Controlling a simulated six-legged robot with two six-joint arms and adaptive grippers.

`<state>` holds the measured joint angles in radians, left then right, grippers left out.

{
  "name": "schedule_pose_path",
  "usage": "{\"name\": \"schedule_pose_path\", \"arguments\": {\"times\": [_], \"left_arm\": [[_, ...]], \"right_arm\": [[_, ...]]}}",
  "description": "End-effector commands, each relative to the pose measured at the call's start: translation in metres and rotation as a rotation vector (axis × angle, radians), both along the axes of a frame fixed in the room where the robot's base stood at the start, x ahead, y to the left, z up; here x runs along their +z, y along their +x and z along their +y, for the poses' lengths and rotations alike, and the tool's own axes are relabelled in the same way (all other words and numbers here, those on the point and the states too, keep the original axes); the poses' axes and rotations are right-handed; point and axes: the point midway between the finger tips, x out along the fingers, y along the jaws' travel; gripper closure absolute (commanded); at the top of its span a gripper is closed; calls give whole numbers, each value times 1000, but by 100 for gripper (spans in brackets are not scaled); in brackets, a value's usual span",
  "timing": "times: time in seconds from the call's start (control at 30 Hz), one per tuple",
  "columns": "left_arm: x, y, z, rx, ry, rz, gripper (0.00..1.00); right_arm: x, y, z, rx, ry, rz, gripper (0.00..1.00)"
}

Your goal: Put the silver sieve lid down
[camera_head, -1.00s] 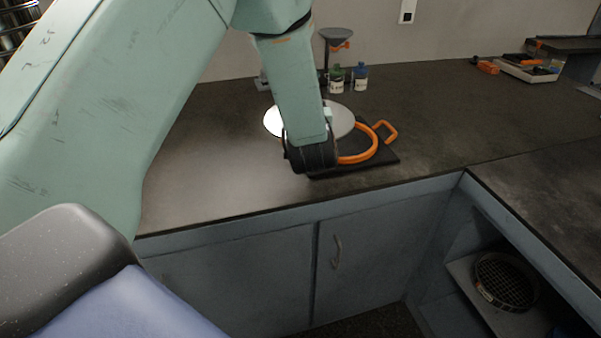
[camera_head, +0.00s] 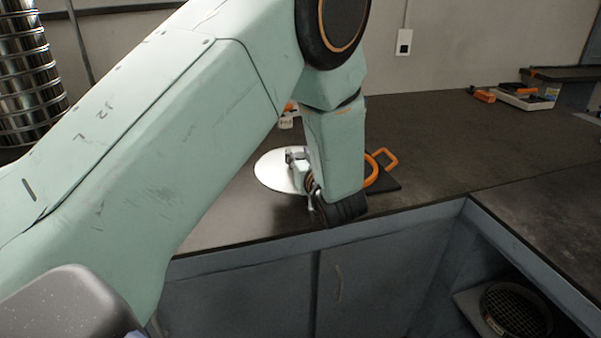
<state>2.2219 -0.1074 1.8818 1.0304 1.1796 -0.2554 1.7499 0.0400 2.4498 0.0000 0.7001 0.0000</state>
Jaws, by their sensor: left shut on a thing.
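The silver sieve lid (camera_head: 272,170) is a bright round disc low over the dark counter, left of my left wrist. My left gripper (camera_head: 300,172) is shut on the lid at its right side. The wrist and forearm hide part of the gripper and of the lid's right edge. I cannot tell whether the lid touches the counter. My right gripper is not in view.
An orange ring with a handle (camera_head: 386,160) on a dark board (camera_head: 385,184) stands just right of my wrist. A stack of metal sieves (camera_head: 28,85) is at upper left. A tray (camera_head: 524,97) lies far right. The counter (camera_head: 440,135) between is clear.

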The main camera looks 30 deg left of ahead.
Motion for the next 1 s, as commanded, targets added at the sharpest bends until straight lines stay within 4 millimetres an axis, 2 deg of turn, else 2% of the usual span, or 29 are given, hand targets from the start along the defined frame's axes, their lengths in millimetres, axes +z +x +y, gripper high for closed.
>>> {"name": "schedule_pose_path", "arguments": {"times": [0.23, 0.67, 0.7, 0.93, 1.0], "left_arm": [[-33, 0, 0, 0, 1, 1, 100], [-37, 0, 0, -1, 0, 0, 100], [-37, 0, 0, -1, -1, 1, 67], [-37, 0, 0, 0, -1, 1, 48], [-37, 0, 0, 0, -1, 1, 48]], "right_arm": [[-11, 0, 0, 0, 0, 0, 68], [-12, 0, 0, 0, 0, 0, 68], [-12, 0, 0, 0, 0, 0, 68], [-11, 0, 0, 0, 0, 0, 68], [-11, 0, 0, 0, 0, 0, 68]]}}
